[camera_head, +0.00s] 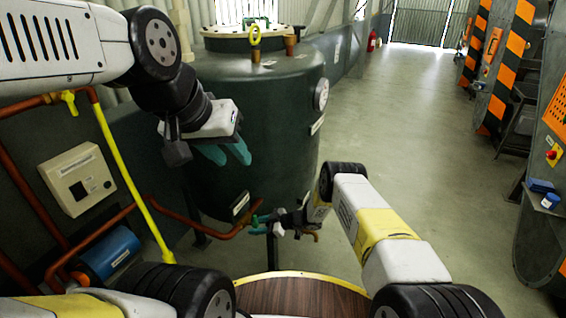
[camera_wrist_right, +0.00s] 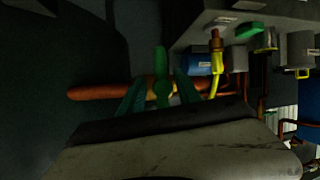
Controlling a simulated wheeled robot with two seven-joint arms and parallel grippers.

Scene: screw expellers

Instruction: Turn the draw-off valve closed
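The draw-off valve has a green lever handle (camera_wrist_right: 160,62) and a yellowish body on a copper pipe (camera_wrist_right: 92,93), in the right wrist view. In the head view it is at the foot of the dark green tank (camera_head: 255,120), mostly hidden by my right gripper (camera_head: 262,225). In the right wrist view the teal fingers of my right gripper (camera_wrist_right: 160,98) stand apart, one on each side of the handle. Gaps show between fingers and handle; contact is unclear. My left gripper (camera_head: 226,153) is in front of the tank's upper left side, its teal fingers apart and empty.
A copper pipe (camera_head: 208,233) runs left from the valve. A yellow pipe (camera_head: 125,170), a control box (camera_head: 78,180) and a blue cylinder (camera_head: 110,252) are at left. A round wooden top (camera_head: 300,295) is in front. The floor (camera_head: 420,150) at right is clear.

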